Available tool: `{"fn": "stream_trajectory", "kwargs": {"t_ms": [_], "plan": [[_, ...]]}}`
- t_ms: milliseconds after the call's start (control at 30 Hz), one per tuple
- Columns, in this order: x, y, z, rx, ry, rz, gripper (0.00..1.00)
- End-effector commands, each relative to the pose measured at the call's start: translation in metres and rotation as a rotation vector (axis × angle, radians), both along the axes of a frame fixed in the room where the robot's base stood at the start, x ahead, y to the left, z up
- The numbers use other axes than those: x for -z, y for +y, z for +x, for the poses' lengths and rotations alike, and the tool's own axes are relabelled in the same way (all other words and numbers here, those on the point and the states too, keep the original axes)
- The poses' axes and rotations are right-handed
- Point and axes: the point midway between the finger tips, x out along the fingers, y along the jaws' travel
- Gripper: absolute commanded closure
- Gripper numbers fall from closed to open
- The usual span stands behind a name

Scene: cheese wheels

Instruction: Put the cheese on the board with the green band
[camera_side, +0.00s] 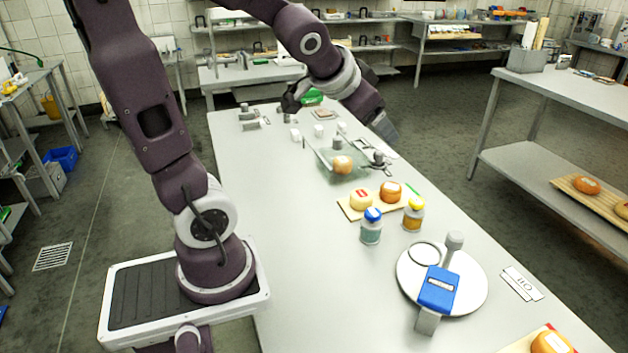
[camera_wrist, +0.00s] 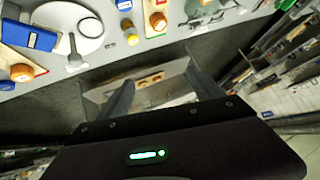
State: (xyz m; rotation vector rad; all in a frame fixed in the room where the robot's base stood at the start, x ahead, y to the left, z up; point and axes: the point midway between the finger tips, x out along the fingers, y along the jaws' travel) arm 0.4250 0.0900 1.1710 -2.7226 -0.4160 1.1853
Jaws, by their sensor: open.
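A tan cheese wheel with a pale top (camera_side: 342,164) sits on a clear, greenish plate (camera_side: 330,152) in the middle of the table. Another board at the bottom right has a red band and an orange cheese (camera_side: 551,343). My gripper (camera_wrist: 158,72) is open and empty in the wrist view. In the side view it is above the table, apart from the cheeses, and its fingers are hard to make out.
A round white plate (camera_side: 470,290) with a blue box (camera_side: 438,288) is nearer the camera. Small items stand at the far end. The table's left side is clear.

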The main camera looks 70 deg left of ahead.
Motion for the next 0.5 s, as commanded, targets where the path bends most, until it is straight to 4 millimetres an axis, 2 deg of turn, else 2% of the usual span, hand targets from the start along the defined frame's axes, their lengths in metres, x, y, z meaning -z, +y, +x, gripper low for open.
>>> {"fn": "stream_trajectory", "kwargs": {"t_ms": [33,100,200,300,500], "plan": [[-0.007,-0.037,-0.036,0.024,0.033,-0.057,0.24],[-0.002,-0.080,-0.087,0.066,0.114,-0.143,0.24],[0.007,-0.119,-0.139,0.130,0.202,-0.225,0.24],[0.012,-0.135,-0.165,0.166,0.247,-0.260,0.24],[0.013,-0.137,-0.169,0.168,0.259,-0.268,0.24]]}}
